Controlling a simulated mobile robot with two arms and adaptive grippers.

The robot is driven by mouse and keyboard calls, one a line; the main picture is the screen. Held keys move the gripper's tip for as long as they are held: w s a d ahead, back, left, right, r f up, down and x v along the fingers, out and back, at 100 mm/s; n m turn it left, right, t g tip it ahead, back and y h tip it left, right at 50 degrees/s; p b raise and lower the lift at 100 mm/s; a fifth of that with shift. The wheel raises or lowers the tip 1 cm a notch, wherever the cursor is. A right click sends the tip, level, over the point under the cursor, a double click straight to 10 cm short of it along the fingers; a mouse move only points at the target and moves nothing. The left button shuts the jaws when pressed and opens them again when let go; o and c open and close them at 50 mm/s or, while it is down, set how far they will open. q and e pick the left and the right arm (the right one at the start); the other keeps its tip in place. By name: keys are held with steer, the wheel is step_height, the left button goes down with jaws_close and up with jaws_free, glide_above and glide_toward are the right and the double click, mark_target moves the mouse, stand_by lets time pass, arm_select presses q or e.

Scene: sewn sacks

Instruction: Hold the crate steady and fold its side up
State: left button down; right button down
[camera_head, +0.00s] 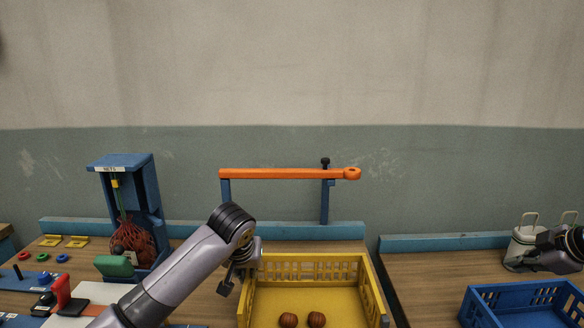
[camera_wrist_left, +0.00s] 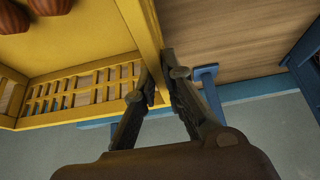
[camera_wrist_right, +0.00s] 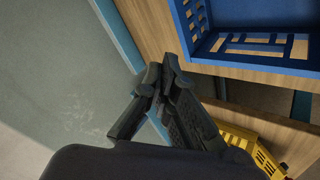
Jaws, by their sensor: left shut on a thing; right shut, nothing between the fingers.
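The yellow crate (camera_head: 376,292) stands on the middle table, its slatted back wall and right side upright. Its front is cut off by the frame. Two brown ridged round things (camera_head: 316,319) lie inside. My left gripper (camera_head: 238,276) is at the crate's left back corner. In the left wrist view its fingers (camera_wrist_left: 160,82) are shut on the yellow side wall (camera_wrist_left: 140,25), one on each face. My right gripper (camera_head: 516,264) is far to the right, by the blue crate (camera_head: 500,300). In the right wrist view its fingers (camera_wrist_right: 162,78) are together and empty.
An orange bar (camera_head: 285,174) on blue posts stands behind the yellow crate. A blue stand (camera_head: 146,195) with a red net sack (camera_head: 130,243) is at the left. White containers (camera_head: 525,240) stand at the right. A gap separates the middle and right tables.

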steer(key=a+n+g+y, duration=0.2)
steer(key=a+n, duration=0.4)
steer(key=a, duration=1.2)
steer(key=s+a+n+g, duration=0.2)
steer(key=s+a+n, duration=0.15)
steer(key=a, duration=0.35)
steer(key=s+a+r+n+g, duration=0.1)
steer(key=s+a+n, duration=0.2)
steer(key=a+n, duration=0.3)
steer(key=s+a+n+g, duration=0.2)
steer(key=s+a+n, duration=0.1)
steer(key=a, duration=0.6)
steer(key=s+a+f+n+g+h, duration=0.1)
steer(key=s+a+n+h, duration=0.3)
steer(key=s+n, duration=0.3)
steer(key=shift+m, duration=0.65)
steer(key=shift+s+d+f, duration=0.1)
steer(key=shift+s+f, duration=0.1)
steer(key=shift+f, duration=1.45)
steer(key=shift+s+a+f, duration=0.1)
steer(key=shift+s+f, duration=0.1)
steer(key=shift+f, duration=1.4)
steer(key=shift+s+d+f, duration=0.1)
steer(key=shift+s+f, duration=0.1)
steer(key=shift+f, duration=1.45)
steer(key=shift+w+r, duration=0.4)
steer(key=shift+w, duration=0.3)
steer(key=shift+w+r, duration=0.35)
steer(key=shift+w, duration=0.35)
